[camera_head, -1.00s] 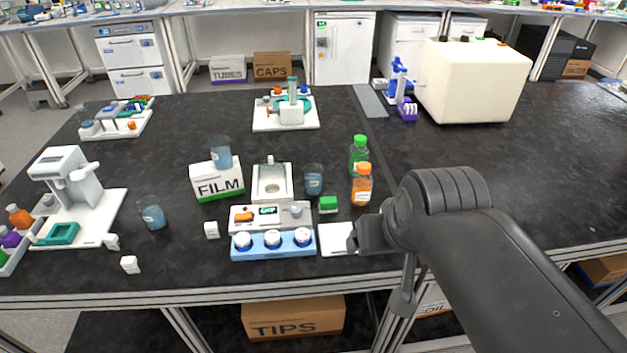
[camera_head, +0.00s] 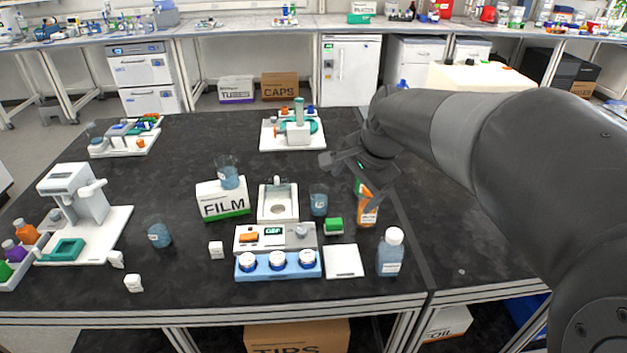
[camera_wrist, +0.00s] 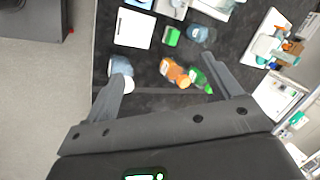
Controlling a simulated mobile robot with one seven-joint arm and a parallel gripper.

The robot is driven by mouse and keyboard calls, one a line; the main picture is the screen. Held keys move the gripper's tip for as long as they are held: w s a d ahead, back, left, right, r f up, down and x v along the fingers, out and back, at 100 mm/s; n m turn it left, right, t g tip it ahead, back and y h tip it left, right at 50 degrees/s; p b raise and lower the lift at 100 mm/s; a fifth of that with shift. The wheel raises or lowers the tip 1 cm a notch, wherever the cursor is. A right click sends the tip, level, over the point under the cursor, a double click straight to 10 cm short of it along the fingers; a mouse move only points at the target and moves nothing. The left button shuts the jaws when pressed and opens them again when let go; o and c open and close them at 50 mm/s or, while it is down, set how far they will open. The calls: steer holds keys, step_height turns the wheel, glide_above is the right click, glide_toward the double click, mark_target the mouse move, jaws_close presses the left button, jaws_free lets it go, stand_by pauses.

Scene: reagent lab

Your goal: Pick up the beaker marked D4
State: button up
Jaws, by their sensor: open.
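Three bluish clear beakers show in the head view, and I cannot read D4 on any of them. One beaker (camera_head: 228,174) stands on the FILM box (camera_head: 222,207). Another beaker (camera_head: 319,202) stands on the table right of a small white device. A third beaker (camera_head: 158,235) stands farther left near the front. My gripper (camera_head: 343,168) is open and empty, above the table and right of the middle beaker. In the wrist view, a beaker (camera_wrist: 201,33) lies beyond the open fingers (camera_wrist: 171,78).
An orange bottle (camera_head: 367,215), partly hidden by my gripper, and a white-capped bottle (camera_head: 390,252) stand right of the middle beaker. A green-lidded box (camera_head: 335,226) and white pad (camera_head: 343,261) are close in front. A blue rack (camera_head: 278,267) holds several jars. The table's back left centre is clear.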

steer(key=w+a+f+m+g+y, duration=0.1)
steer(key=w+f+m, duration=0.25)
steer(key=w, duration=0.35)
steer(key=w+f+m, duration=0.3)
steer(key=w+m, duration=0.1)
steer(key=w, duration=0.3)
steer(key=m, duration=0.7)
glide_toward(317, 198)
steer(key=w+f, duration=0.3)
steer(key=shift+y, duration=0.3)
steer(key=x, duration=0.3)
steer(key=d+x, duration=0.1)
steer(key=x, duration=0.1)
steer(key=shift+f, duration=0.1)
steer(key=shift+w+x, duration=0.15)
steer(key=shift+x, duration=1.2)
steer(key=shift+w+x, duration=0.1)
steer(key=shift+x, duration=1.25)
steer(key=shift+c, duration=0.3)
steer(key=c, duration=1.1)
